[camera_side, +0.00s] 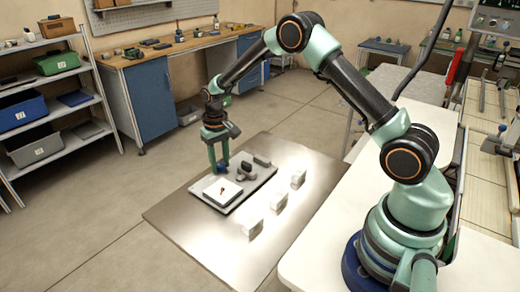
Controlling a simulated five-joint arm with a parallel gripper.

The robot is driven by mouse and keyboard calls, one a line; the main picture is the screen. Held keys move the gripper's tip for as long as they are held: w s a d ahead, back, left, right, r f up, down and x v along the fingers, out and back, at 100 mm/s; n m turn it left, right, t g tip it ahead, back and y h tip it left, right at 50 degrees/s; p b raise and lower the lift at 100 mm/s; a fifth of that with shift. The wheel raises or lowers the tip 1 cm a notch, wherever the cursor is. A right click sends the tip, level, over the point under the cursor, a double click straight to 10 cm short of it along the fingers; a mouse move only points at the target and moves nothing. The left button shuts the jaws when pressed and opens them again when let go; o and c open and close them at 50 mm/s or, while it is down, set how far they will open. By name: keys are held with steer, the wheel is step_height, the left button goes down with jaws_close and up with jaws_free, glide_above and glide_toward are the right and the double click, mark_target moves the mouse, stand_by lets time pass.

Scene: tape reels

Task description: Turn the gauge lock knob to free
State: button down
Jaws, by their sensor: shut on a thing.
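A low grey panel (258,183) lies on the metal sheet, with a white square gauge face (210,190) at its front left. A small red-brown mark (222,190) shows on that face. My gripper (219,167) points down at the panel's back left edge, just behind the gauge face. Its fingers are shut on the gauge lock knob, which is mostly hidden between them. I cannot tell which way the knob is turned. A dark upright fitting (245,168) stands on the panel right of my gripper.
Several small white blocks, one of them at the front (252,228), stand in a row right of the panel. A grey block (262,159) is at the panel's far end. The metal sheet (190,233) is bare at the front left. A white table (330,240) borders the right.

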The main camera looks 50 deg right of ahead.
mark_target(220, 164)
steer(key=n, duration=0.5)
steer(key=shift+n, duration=0.4)
stand_by(0.3)
steer(key=shift+c, duration=2.4)
jaws_free()
steer(key=shift+r, duration=0.1)
step_height(220, 164, up, 12)
